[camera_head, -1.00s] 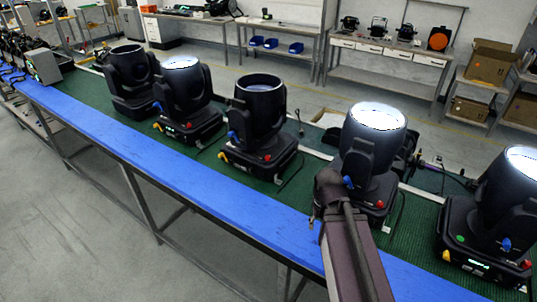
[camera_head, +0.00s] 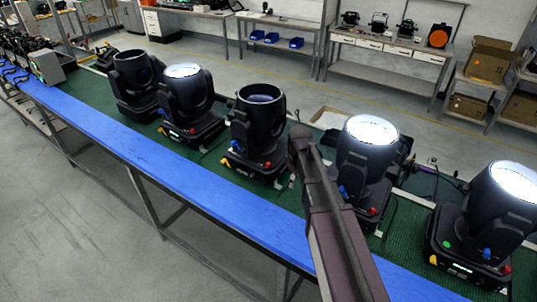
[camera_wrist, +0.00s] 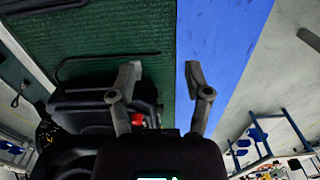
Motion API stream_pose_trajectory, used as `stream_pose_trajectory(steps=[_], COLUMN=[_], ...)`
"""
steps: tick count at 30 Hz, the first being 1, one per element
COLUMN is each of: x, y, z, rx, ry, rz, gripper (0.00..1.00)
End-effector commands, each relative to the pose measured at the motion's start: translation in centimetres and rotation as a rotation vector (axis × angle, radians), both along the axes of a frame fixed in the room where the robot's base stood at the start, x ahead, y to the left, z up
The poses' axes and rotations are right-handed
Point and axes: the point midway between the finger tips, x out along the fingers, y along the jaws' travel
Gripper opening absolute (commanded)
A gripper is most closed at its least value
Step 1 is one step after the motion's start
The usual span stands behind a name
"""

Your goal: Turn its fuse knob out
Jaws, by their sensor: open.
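Several black stage lamps stand in a row on the bench.
The bench has a green mat (camera_wrist: 95,25) and a blue front strip (camera_head: 165,178). Another lit lamp (camera_head: 490,205) stands at the right; a lit lamp (camera_head: 187,98) and a dark one (camera_head: 135,82) stand at the left. A thin black cable (camera_wrist: 105,54) lies on the mat.

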Motion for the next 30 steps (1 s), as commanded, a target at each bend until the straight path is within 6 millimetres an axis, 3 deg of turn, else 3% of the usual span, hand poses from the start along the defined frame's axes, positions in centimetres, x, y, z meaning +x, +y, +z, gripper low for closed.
stream_pose_trajectory(steps=[1,6,15,21,30], x=[2.1,6.4,12.0,13.3,13.3], y=[1.0,3.8,8.1,9.4,9.5], z=[1.7,4.3,7.7,8.4,8.3], rx=[0.000,0.000,0.001,0.001,0.001], ry=[0.000,0.000,0.000,0.000,0.000], rz=[0.080,0.372,0.792,0.910,0.926], gripper=[0.64,0.64,0.64,0.64,0.64])
